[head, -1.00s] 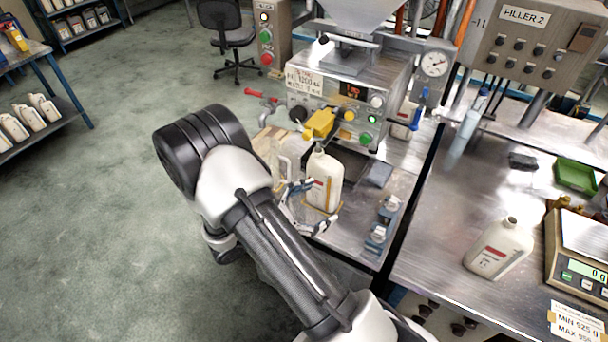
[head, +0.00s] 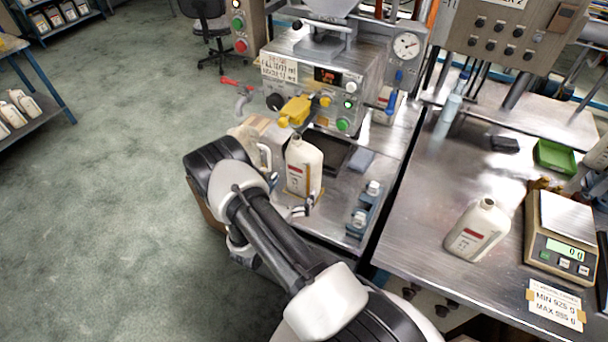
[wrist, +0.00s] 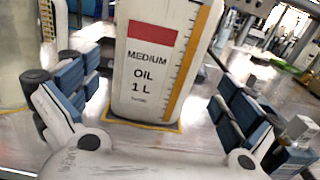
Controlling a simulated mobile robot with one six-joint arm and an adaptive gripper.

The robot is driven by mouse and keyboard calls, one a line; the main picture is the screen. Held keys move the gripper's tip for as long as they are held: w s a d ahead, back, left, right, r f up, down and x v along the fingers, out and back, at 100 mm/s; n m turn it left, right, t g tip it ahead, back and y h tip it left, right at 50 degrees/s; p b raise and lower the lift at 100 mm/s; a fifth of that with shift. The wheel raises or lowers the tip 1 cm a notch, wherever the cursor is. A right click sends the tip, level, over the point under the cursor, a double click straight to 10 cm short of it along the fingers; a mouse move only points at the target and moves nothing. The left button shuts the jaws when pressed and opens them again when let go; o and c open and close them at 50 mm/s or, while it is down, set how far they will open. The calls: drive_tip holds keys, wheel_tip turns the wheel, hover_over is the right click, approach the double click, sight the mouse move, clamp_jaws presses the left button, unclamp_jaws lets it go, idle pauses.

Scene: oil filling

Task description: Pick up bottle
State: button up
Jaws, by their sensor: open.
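A white oil bottle (head: 303,167) with a red label stands upright on the steel bench in front of the filling machine. In the wrist view the bottle (wrist: 154,62) reads "MEDIUM OIL 1 L" and stands inside a yellow outline on the bench. My gripper (wrist: 160,108) is open, with one blue-padded finger on each side of the bottle's lower front and visible gaps to it. In the head view my gripper (head: 296,209) is partly hidden by my arm, just before the bottle. Another white bottle (head: 476,231) stands on the right-hand bench.
The filling machine (head: 322,75) with its yellow-handled valve (head: 303,108) is behind the bottle. A pale jug (head: 258,145) is close on its left. Small blue fixtures (head: 365,207) lie to the right. A scale (head: 558,240) and green tray (head: 556,156) are on the right bench.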

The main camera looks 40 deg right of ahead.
sight(304, 168)
drive_tip(key=x, duration=0.4)
drive_tip(key=b+x, duration=0.1)
drive_tip(key=x, duration=0.2)
drive_tip(key=shift+w+r, duration=0.15)
drive_tip(key=shift+r, duration=0.15)
drive_tip(key=c, duration=1.5)
drive_tip(key=shift+r, duration=0.1)
drive_tip(key=shift+c, duration=0.5)
drive_tip(key=shift+r, duration=0.15)
drive_tip(key=shift+r, duration=0.2)
drive_tip(key=p+v, duration=0.2)
drive_tip(key=v, duration=1.5)
drive_tip(key=shift+a, duration=0.35)
drive_tip(key=shift+f, duration=0.1)
